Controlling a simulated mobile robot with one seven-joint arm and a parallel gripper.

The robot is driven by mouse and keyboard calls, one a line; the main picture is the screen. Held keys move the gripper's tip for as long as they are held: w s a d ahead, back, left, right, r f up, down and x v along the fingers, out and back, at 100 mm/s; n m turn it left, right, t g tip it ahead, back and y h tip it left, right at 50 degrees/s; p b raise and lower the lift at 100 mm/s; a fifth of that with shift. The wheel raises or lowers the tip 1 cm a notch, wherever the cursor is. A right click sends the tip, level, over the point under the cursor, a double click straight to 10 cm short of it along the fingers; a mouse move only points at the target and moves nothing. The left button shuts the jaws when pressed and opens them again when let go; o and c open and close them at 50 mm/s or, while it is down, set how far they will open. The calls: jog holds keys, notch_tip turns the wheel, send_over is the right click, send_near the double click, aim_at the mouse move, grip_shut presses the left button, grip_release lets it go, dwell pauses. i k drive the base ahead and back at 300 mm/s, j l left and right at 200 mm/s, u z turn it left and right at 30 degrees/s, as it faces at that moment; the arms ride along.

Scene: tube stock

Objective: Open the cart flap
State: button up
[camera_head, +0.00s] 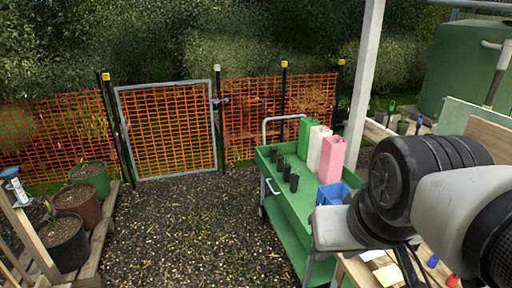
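The green cart (294,206) stands right of centre, with a pale push handle (282,120) at its far end. A small grey bar handle (272,187) shows on its left side. I cannot clearly make out the flap's outline or whether it is shut. My arm comes in from the right over the near end of the cart. The light grey end part of my gripper (335,230) shows beside the cart's near right. Its fingers cannot be made out, and it appears apart from the bar handle.
On the cart stand several black tubes (294,182), green (305,137), white (318,146) and pink (331,160) tall boxes, and a blue bin (332,193). A wooden bench (356,274) is near right. Pots (67,240) line the left. Gravel before the gate (168,128) is clear.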

aim_at(303, 231)
jog(key=i+j, duration=0.35)
jog(key=i, duration=0.2)
jog(key=i+j, duration=0.3)
jog(key=i, duration=0.25)
jog(key=i+j, duration=0.35)
jog(key=i, duration=0.2)
jog(key=i+j, duration=0.35)
jog(key=i, duration=0.2)
jog(key=i+j+z, duration=0.25)
jog(key=z, duration=0.2)
jog(key=i+j+z, duration=0.3)
jog(key=z, duration=0.55)
